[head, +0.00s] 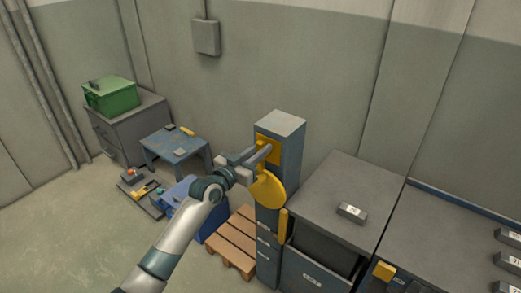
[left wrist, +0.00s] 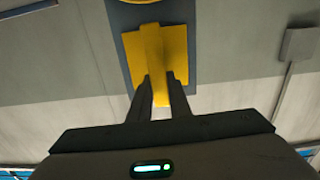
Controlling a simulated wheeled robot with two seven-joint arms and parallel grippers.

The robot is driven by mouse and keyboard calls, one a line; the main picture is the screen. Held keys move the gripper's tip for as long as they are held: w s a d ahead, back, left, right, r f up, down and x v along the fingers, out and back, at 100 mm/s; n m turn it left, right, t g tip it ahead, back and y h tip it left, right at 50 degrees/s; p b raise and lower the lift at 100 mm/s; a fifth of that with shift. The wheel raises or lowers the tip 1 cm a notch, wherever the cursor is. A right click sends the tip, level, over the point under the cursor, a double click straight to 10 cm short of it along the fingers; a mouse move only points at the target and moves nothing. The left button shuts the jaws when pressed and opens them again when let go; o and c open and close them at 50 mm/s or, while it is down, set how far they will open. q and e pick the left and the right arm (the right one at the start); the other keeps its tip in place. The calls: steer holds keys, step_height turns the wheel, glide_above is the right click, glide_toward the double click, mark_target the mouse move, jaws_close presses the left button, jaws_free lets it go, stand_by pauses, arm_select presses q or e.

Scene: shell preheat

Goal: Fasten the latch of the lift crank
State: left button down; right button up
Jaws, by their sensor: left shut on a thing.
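A blue-grey column (head: 288,123) stands in the middle of the head view, with a yellow plate (head: 273,151) on its face. A round yellow disc (head: 270,190), apparently part of the lift crank, sits below the plate. My left gripper (head: 264,157) reaches the plate from the left and hides part of it. In the left wrist view, a yellow bar (left wrist: 152,52), apparently the latch, stands out from its yellow plate (left wrist: 179,56). My left gripper (left wrist: 160,83) is shut on the bar's near end. My right gripper is not in view.
A wooden pallet (head: 233,243) and a blue bin (head: 188,203) are left of the column's foot. A grey-topped cabinet (head: 330,185) stands close on its right. A small blue table (head: 172,145) and a green box (head: 112,95) on a grey cabinet are further left.

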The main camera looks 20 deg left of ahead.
arm_select(q)
steer(key=shift+n, duration=0.4)
steer(key=n, duration=0.2)
steer(key=a+n, duration=0.1)
steer(key=n, duration=0.1)
steer(key=shift+w+f+p, duration=0.1)
steer(key=shift+w+p, duration=0.1)
steer(key=shift+p, duration=0.15)
steer(key=shift+w+a+f+n+p, duration=0.15)
steer(key=shift+a+f+n, duration=0.2)
steer(key=shift+n, duration=1.8)
steer(key=shift+a+f+n+p, duration=0.2)
steer(key=shift+f+n, duration=0.25)
steer(key=shift+n, duration=1.75)
steer(key=shift+w+a+f+n+p, duration=0.15)
steer(key=shift+a+f+n, duration=0.2)
steer(key=shift+n, duration=1.8)
steer(key=shift+d+f, duration=0.1)
steer(key=shift+d, duration=0.05)
steer(key=c, duration=1.6)
jaws_free()
steer(key=shift+c, duration=0.2)
steer(key=shift+s, duration=0.15)
